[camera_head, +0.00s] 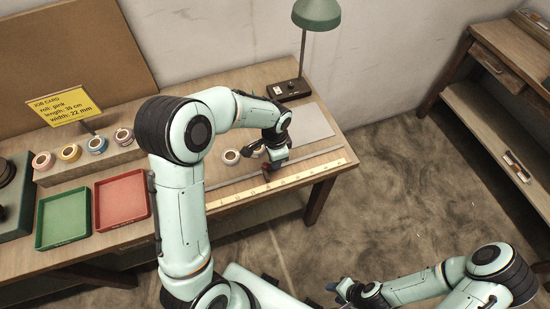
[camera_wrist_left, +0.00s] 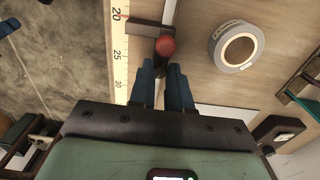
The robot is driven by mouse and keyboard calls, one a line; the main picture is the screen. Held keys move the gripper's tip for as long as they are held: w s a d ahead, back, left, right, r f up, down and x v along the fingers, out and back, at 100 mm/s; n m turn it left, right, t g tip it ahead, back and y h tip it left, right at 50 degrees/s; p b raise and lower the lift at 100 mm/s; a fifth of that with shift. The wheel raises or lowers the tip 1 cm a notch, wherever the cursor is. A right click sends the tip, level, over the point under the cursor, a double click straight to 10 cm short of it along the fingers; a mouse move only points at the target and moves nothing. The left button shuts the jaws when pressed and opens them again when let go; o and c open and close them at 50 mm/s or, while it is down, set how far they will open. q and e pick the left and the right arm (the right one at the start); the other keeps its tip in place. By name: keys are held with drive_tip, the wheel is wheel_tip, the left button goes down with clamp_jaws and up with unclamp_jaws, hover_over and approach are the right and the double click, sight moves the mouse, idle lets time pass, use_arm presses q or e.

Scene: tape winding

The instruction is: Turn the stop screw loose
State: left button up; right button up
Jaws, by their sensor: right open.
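The stop screw is a round red knob (camera_wrist_left: 165,46) on a dark stop block (camera_wrist_left: 148,30) beside the yellow ruler strip in the left wrist view. My left gripper (camera_wrist_left: 162,68) has its two blue fingers apart, with the tips just short of the knob; no grip on it shows. In the head view, my left gripper (camera_head: 268,163) points down over the ruler strip (camera_head: 290,179), and the arm and hand mostly hide the stop. My right gripper (camera_head: 345,290) is open and empty at the bottom of the head view, away from the bench.
A tape roll (camera_wrist_left: 236,47) lies right of the knob. Green (camera_head: 63,218) and red (camera_head: 121,198) trays stand on the left of the bench, below a rack (camera_head: 85,164) of coloured rolls. A lamp (camera_head: 316,14) stands behind. The floor right of the bench is clear.

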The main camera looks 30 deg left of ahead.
use_arm(q)
drive_tip(key=o, duration=0.4)
drive_tip(key=shift+r, duration=0.15)
wheel_tip(320, 180, up, 13)
drive_tip(key=shift+p, duration=0.45)
use_arm(e)
drive_tip(key=shift+w+r, duration=0.6)
drive_tip(key=shift+r, duration=0.05)
drive_tip(key=shift+s, duration=0.1)
